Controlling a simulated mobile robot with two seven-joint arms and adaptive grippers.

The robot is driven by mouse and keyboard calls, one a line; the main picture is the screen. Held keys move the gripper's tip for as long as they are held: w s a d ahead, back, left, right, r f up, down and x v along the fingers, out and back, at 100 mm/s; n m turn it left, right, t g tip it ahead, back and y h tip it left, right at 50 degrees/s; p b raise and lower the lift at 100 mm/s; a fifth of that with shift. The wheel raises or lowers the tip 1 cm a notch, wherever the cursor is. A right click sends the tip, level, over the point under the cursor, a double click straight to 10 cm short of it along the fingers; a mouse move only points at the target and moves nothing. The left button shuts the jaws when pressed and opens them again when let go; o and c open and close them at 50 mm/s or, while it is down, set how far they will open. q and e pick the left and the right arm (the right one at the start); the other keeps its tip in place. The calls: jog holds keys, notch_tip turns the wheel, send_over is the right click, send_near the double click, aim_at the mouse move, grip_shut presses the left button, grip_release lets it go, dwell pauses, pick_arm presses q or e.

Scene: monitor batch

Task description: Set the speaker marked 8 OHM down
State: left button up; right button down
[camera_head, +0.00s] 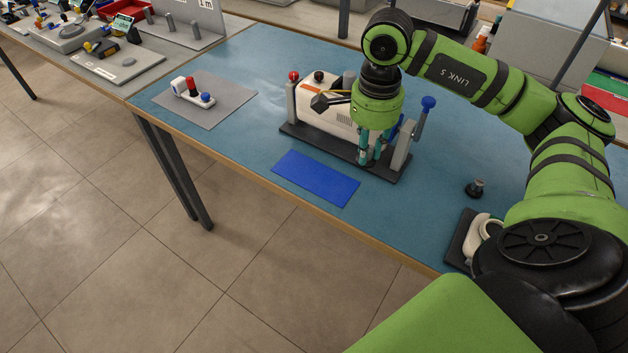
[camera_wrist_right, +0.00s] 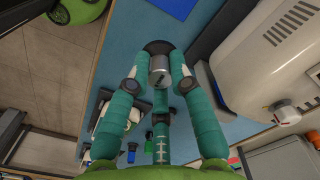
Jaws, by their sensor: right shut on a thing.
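My right gripper (camera_head: 369,160) hangs over the blue worktable, in front of the white machine. In the right wrist view its teal fingers (camera_wrist_right: 161,75) are shut on a small speaker. The speaker has a silver cylinder (camera_wrist_right: 161,72) with dark marking too small to read, and a black round rim (camera_wrist_right: 158,46). In the head view the speaker is mostly hidden by the fingers. A flat blue mat (camera_head: 316,178) lies bare on the table to the left of the gripper. My left gripper is not in view.
The white machine (camera_head: 322,103) on its dark base, with grey posts and a blue-knobbed lever (camera_head: 428,103), stands close to the gripper. A small dark round part (camera_head: 475,188) stands on the right. A grey mat (camera_head: 233,104) with small parts lies at left. The table's front edge is near.

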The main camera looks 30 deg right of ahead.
jog(key=shift+w+f, duration=0.2)
jog(key=shift+w, duration=0.1)
jog(key=w+a+f+p, duration=0.1)
jog(key=w+f, duration=0.1)
jog(key=w, duration=0.1)
jog(key=w+a+f+p, duration=0.1)
jog(key=w+a+f, duration=0.1)
jog(key=w, duration=0.1)
jog(key=w+a+f+p, duration=0.1)
jog(key=w+a+f, duration=0.1)
jog(key=w, duration=0.1)
jog(key=shift+w+f, duration=0.15)
jog(key=shift+w, duration=0.15)
jog(key=shift+w+f, duration=0.1)
jog(key=shift+f, duration=0.15)
notch_tip(320, 180, down, 3)
jog(key=shift+f+p, duration=0.15)
jog(key=shift+p, duration=0.6)
jog(key=shift+f, duration=0.25)
